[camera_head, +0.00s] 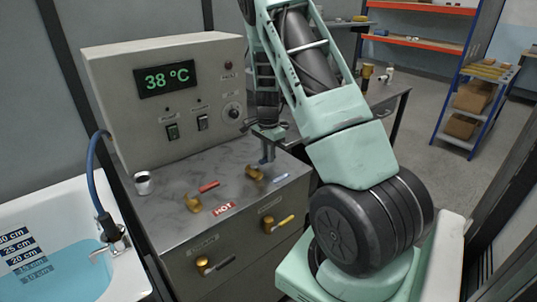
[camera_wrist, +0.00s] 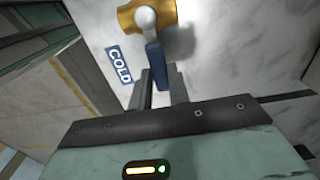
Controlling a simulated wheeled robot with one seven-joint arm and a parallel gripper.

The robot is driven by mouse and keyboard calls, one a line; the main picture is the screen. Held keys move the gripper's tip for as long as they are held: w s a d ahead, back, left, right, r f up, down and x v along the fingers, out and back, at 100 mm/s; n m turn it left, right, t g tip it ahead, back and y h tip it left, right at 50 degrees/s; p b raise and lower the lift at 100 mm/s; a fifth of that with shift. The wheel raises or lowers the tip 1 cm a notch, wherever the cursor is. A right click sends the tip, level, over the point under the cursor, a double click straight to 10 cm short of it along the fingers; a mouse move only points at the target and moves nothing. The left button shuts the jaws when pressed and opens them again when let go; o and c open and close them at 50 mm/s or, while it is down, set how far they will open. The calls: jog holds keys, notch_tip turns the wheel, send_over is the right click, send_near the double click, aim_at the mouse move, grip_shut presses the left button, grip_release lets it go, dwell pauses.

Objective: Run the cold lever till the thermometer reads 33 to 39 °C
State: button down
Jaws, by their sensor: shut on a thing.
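The thermometer display (camera_head: 167,79) on the grey panel reads 38 °C in green digits. The cold lever has a brass body (camera_head: 254,172) on the marble top; its blue handle (camera_wrist: 155,62) shows in the wrist view beside the blue COLD label (camera_wrist: 118,64). My gripper (camera_wrist: 159,76) is shut on the blue handle, with a finger on either side of it. In the head view my gripper (camera_head: 268,154) comes down at the cold lever and hides its handle. The hot lever has a brass body (camera_head: 193,203) and a red handle (camera_head: 208,186), near the red HOT label (camera_head: 223,209).
The white tub (camera_head: 135,273) at the left holds blue water (camera_head: 70,275), with depth marks on its wall. A blue hose (camera_head: 93,180) runs to its spout. A small white cup (camera_head: 143,182) stands on the marble. Two more valves (camera_head: 203,265) (camera_head: 268,224) are on the counter front.

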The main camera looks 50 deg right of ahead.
dwell(0.3)
jog(key=c, duration=1.3)
grip_release()
jog(key=shift+r, duration=0.1)
notch_tip(320, 180, up, 17)
jog(key=shift+r+b, duration=0.1)
jog(key=shift+b, duration=0.85)
